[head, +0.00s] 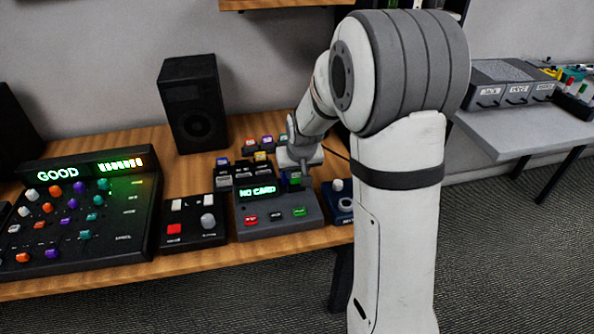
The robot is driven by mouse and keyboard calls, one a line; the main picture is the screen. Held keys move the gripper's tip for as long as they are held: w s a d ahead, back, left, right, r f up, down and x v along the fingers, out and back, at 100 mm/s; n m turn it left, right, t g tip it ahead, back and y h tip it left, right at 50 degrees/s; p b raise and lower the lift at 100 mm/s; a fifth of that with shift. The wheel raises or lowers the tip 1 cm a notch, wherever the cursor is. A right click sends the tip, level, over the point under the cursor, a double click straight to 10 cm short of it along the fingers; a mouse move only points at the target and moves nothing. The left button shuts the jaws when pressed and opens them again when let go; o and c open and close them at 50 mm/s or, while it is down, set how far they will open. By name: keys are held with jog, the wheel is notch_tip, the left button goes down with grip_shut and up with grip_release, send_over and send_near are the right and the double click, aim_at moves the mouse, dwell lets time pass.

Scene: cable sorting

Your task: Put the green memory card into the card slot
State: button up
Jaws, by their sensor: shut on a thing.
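The green memory card (295,178) is at my gripper (293,172), at the back right of a grey card device. My gripper is shut on the card, and its fingers are small and partly hidden in this view. The grey card device (272,222) stands near the table's front edge. Its screen (260,191) reads "NO CARD". I cannot make out the card slot itself or tell whether the card touches the device.
A mixer (75,215) with a "GOOD" display stands left, beside a black box (190,235) with a red button. A blue-fronted device (343,205) is close on the right. A speaker (192,105) and several small coloured items (265,143) are behind.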

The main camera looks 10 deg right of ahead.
jog(key=shift+f+b, duration=1.05)
jog(key=shift+f, duration=0.05)
dwell(0.9)
dwell(0.3)
jog(key=o, duration=1.5)
jog(key=shift+r, duration=0.1)
notch_tip(320, 180, up, 7)
jog(key=p, duration=0.4)
dwell(0.4)
